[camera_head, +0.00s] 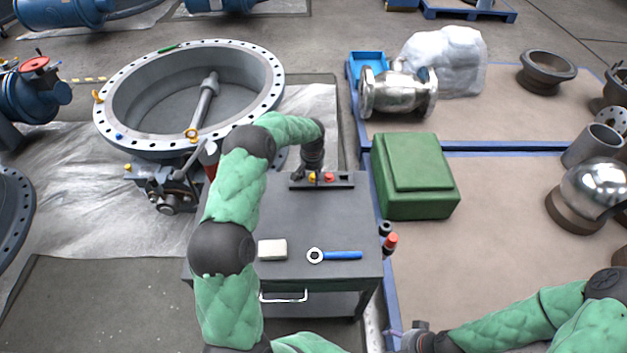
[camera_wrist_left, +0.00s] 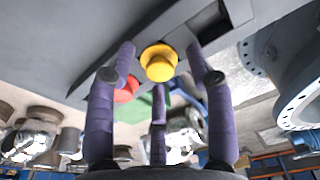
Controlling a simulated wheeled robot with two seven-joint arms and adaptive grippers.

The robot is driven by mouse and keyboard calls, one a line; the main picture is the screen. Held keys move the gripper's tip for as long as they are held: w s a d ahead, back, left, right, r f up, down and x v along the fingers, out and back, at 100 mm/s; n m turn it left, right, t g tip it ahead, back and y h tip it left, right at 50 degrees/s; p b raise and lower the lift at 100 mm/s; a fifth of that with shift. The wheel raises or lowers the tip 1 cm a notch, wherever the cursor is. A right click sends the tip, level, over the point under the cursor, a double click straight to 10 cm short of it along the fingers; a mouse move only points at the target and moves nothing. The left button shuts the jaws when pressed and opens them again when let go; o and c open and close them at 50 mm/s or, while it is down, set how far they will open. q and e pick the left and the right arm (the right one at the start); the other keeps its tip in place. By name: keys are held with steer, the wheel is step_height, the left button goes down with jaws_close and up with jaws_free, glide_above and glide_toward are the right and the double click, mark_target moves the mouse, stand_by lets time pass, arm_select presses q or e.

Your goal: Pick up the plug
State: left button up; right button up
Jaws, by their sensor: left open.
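A yellow plug (camera_head: 312,177) and a red plug (camera_head: 330,178) sit in a dark holder (camera_head: 345,181) at the back of the grey cart top. My left gripper (camera_head: 309,173) is at the holder, close to the yellow plug. In the left wrist view the purple fingers are open, and the yellow plug (camera_wrist_left: 159,62) shows between the two upper fingertips. The red plug (camera_wrist_left: 127,89) is beside it, partly behind a finger. I cannot tell whether any finger touches the yellow plug. My right gripper (camera_head: 405,338) is at the bottom edge, too small to read.
On the cart top (camera_head: 300,215) lie a pale block (camera_head: 272,249) and a blue-handled wrench (camera_head: 340,255). A large flanged valve ring (camera_head: 115,140) stands at the left. A green case (camera_head: 415,175) is right of the cart. The cart's middle is clear.

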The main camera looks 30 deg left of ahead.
arm_select(q)
steer(key=c, duration=0.9)
steer(key=shift+r, duration=0.1)
